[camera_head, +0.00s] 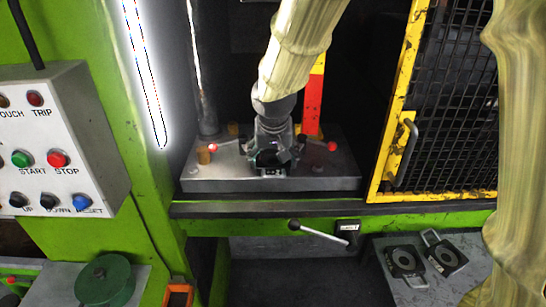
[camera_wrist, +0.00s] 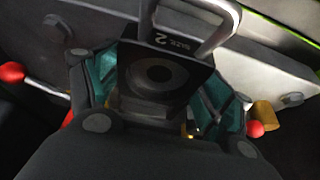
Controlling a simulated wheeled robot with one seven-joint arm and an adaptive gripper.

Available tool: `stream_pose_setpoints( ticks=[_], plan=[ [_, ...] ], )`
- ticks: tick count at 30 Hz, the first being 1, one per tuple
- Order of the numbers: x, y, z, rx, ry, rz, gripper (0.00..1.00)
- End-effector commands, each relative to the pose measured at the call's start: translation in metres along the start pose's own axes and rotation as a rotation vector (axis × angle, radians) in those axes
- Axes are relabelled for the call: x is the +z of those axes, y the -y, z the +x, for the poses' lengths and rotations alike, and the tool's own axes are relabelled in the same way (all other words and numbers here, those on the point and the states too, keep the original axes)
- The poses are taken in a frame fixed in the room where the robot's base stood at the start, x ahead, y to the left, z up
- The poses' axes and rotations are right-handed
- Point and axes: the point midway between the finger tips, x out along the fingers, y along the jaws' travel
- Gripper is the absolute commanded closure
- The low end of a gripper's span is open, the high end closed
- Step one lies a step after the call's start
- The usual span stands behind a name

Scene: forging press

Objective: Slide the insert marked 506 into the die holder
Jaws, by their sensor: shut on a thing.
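My gripper (camera_head: 272,158) is low over the grey die holder (camera_head: 325,182) on the press bed. In the wrist view its teal fingers (camera_wrist: 155,92) are shut on a dark insert (camera_wrist: 140,72) with a round recess and a metal loop handle (camera_wrist: 218,35). A marking with a large 2 shows on the insert; I cannot read 506 there. The holder's red-knobbed levers (camera_head: 331,146) stick out on both sides of my gripper. My gripper hides the holder's middle, so I cannot tell whether the insert is seated.
Two more dark inserts, one nearer (camera_head: 404,264) and one farther (camera_head: 446,257), lie on a grey table at lower right. A yellow mesh guard (camera_head: 385,150) stands right of the bed. A ball-ended lever (camera_head: 322,234) sits below it. A control panel (camera_head: 60,130) is left.

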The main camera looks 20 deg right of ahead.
Motion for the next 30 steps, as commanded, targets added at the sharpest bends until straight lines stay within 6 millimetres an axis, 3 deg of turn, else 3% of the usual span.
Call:
stream_pose_setpoints(
  ticks=[15, 16, 18, 30],
  plan=[
    [0.0003, 0.0003, 0.0034, -0.001, -0.003, 0.0, 0.91],
    [0.0001, 0.0003, 0.0029, -0.001, -0.003, 0.0, 0.14],
    [0.0003, 0.0003, 0.003, -0.001, -0.003, 0.0, 0.02],
    [0.0028, -0.0002, 0.0046, 0.001, 0.002, 0.0, 0.0]
  ],
)
